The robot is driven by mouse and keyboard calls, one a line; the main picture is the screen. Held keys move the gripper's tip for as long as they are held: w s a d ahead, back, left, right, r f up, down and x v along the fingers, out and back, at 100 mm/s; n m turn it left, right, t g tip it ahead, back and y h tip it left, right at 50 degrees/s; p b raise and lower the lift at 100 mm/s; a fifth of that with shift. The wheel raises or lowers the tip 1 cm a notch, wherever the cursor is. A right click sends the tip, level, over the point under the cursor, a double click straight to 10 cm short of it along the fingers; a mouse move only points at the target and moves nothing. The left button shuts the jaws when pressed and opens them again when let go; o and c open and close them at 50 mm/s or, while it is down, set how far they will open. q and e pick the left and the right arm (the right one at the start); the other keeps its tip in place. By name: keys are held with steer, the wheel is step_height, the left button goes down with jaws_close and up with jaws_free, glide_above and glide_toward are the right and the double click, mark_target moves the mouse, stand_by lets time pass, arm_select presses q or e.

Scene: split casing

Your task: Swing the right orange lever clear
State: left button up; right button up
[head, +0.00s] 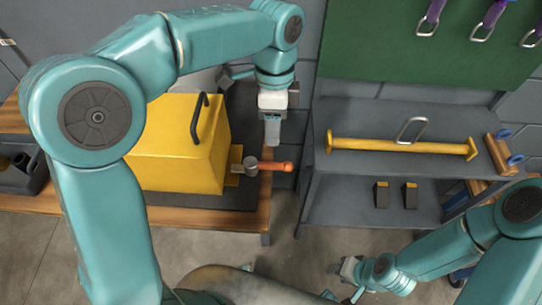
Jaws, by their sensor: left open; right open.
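A yellow casing (175,150) with a dark handle (200,118) on top stands on the bench. An orange lever (275,166) sticks out to the right from a grey pivot (249,164) low on the casing's right side. My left gripper (272,140) is open and points down just above the lever; I cannot tell whether it touches it. My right gripper (346,272) is open and empty, low in the view, well away from the casing. My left arm hides the casing's left side, and no second lever shows.
A grey shelf (400,112) right of the bench holds a yellow bar (400,146) and two small dark blocks (382,194). A green board (435,45) with hanging metal clips is behind. The wooden bench edge (264,205) is near the lever. Open floor lies in front.

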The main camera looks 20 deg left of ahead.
mark_target(273, 163)
arm_select(q)
steer(key=f, duration=0.3)
steer(key=s+f, duration=0.1)
steer(key=f, duration=0.6)
steer(key=shift+s+d+f+b, duration=0.15)
steer(key=shift+s+d+b, duration=0.2)
steer(key=shift+b, duration=0.05)
jaws_close()
